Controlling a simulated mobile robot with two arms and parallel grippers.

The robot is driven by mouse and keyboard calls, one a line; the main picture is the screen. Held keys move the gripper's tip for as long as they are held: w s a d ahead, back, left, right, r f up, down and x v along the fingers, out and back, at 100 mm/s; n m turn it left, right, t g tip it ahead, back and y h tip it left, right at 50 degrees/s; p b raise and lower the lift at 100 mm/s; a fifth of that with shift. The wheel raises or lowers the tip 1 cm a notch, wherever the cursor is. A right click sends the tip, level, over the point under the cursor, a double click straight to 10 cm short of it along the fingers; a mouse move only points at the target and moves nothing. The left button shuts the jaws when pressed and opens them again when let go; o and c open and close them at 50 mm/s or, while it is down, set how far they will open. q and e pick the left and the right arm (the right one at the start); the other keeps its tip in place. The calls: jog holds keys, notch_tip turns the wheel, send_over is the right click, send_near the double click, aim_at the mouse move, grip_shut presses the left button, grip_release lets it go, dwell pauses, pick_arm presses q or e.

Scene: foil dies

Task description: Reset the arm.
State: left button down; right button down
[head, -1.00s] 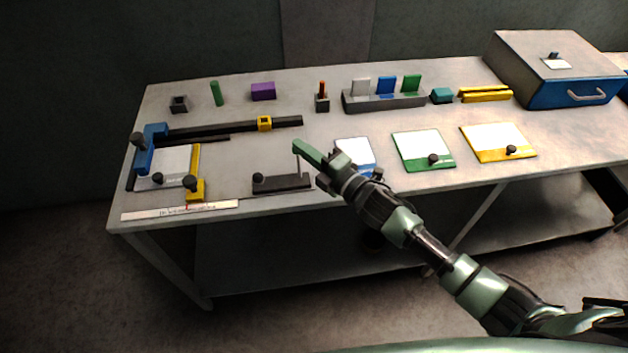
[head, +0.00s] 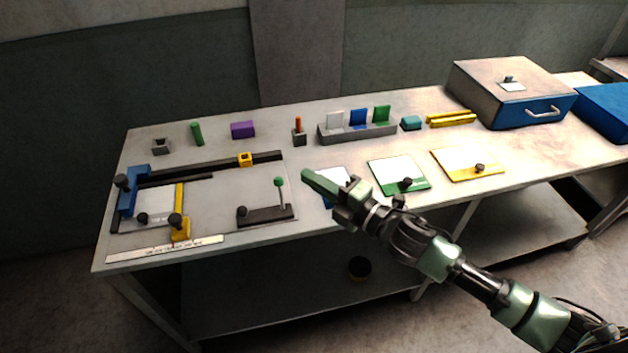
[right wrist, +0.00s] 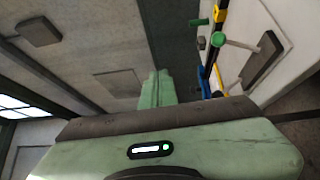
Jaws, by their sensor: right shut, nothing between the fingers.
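My right gripper (head: 308,176) is shut and empty. It hangs in front of the table's middle, just right of the upright lever with a green knob (head: 279,181), and a small gap shows between them. In the right wrist view my shut green fingers (right wrist: 158,88) point away with nothing between them, and the lever's green knob (right wrist: 220,40) shows to their right. The lever stands on a dark base (head: 265,215) that also has a black knob. My right arm comes in from the lower right. My left gripper is not in view.
Below my gripper lies a blue-edged plate (head: 328,201), partly hidden. Green (head: 386,190) and yellow (head: 440,164) plates lie to the right. A blue-and-yellow gauge fixture (head: 128,200) is at left. A grey rack (head: 355,133) holds coloured tabs behind. A drawer box (head: 515,80) stands at back right.

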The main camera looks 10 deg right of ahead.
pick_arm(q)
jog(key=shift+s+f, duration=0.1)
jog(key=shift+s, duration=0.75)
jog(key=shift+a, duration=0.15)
